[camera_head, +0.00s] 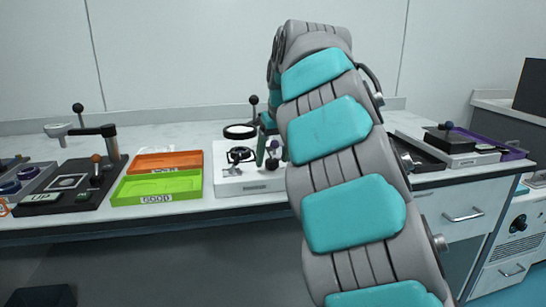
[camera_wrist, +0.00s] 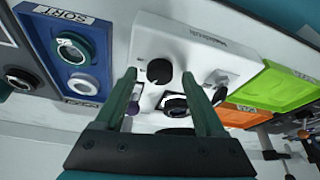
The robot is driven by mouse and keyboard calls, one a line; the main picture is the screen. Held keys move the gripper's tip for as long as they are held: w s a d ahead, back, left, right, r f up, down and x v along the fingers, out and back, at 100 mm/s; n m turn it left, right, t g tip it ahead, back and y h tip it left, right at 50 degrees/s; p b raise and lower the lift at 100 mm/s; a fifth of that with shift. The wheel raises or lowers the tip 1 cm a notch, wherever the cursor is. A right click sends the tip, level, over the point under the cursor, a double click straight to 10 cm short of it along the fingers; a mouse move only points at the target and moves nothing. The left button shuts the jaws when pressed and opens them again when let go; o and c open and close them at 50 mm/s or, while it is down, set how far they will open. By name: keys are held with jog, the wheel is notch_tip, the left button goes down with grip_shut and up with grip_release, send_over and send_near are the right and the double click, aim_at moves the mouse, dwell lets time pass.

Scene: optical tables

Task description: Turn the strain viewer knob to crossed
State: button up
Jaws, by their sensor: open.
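The strain viewer is a white box (camera_head: 228,187) on the bench, left of my arm in the head view. It also fills the middle of the wrist view (camera_wrist: 190,45). Its black round knob (camera_wrist: 159,72) appears between my fingertips in the wrist view, with a gap on each side. My gripper (camera_wrist: 158,78) is open and points at the box's top; its green fingers also show in the head view (camera_head: 271,152). Whether the fingers are down beside the knob or above it is hard to tell. A dark ring (camera_wrist: 175,105) sits behind the knob. The knob's pointer setting is not readable.
A green tray (camera_head: 157,188) and an orange tray (camera_head: 167,162) lie left of the box. A black stand (camera_head: 75,190) is further left. A blue sorting tray (camera_wrist: 85,84) lies on the box's other side. My arm hides part of the bench.

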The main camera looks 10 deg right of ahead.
jog(key=shift+w+f, duration=0.15)
jog(key=shift+f, duration=0.2)
jog(key=shift+c, duration=0.2)
grip_shut()
